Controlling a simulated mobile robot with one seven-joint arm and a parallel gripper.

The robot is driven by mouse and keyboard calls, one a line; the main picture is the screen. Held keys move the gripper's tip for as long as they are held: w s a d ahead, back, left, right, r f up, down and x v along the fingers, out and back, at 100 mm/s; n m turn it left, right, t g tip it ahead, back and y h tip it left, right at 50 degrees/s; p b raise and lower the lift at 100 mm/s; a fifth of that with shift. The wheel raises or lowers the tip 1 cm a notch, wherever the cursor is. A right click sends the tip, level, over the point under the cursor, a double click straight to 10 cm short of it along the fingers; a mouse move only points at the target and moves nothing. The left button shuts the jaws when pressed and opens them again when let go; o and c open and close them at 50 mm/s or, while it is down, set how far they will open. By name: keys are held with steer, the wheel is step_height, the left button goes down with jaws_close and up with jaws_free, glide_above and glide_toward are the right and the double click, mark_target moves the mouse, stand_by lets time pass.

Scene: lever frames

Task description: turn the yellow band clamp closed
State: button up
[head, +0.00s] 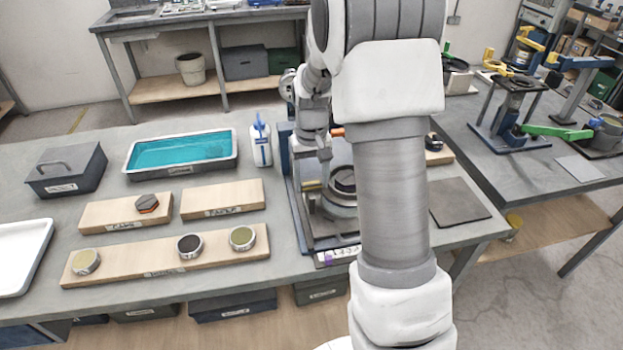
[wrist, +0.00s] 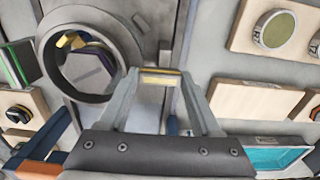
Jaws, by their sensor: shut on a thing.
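A round grey ring fixture (head: 340,205) with a dark disc inside stands on a dark base plate on the bench, partly behind my arm. The ring (wrist: 52,75) also shows at upper left in the wrist view, with a small yellow part (wrist: 70,40) inside its opening. My gripper (wrist: 162,73) is beside the ring, shut on a short yellow-faced piece (wrist: 162,80) that looks like the clamp's lever. In the head view a yellow strip (head: 312,185) shows left of the ring. My arm hides the right side of the fixture, and how far the band is closed cannot be told.
Left of the fixture are a white and blue bottle (head: 261,145), wooden boards (head: 222,200) with round pieces, and a teal-filled tray (head: 180,168). A dark flat plate (head: 458,203) lies right of my arm. Other clamp stands (head: 508,130) are on the right table.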

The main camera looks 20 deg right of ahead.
mark_target(310, 183)
steer(key=shift+r, duration=0.1)
steer(key=o, duration=1.4)
steer(key=shift+d, duration=0.1)
steer(key=shift+r, duration=0.1)
steer(key=r+p, duration=0.3)
steer(key=r, duration=0.1)
steer(key=r+p, duration=0.3)
steer(key=shift+a+r, duration=0.2)
steer(key=shift+r, duration=0.2)
steer(key=shift+r, duration=0.1)
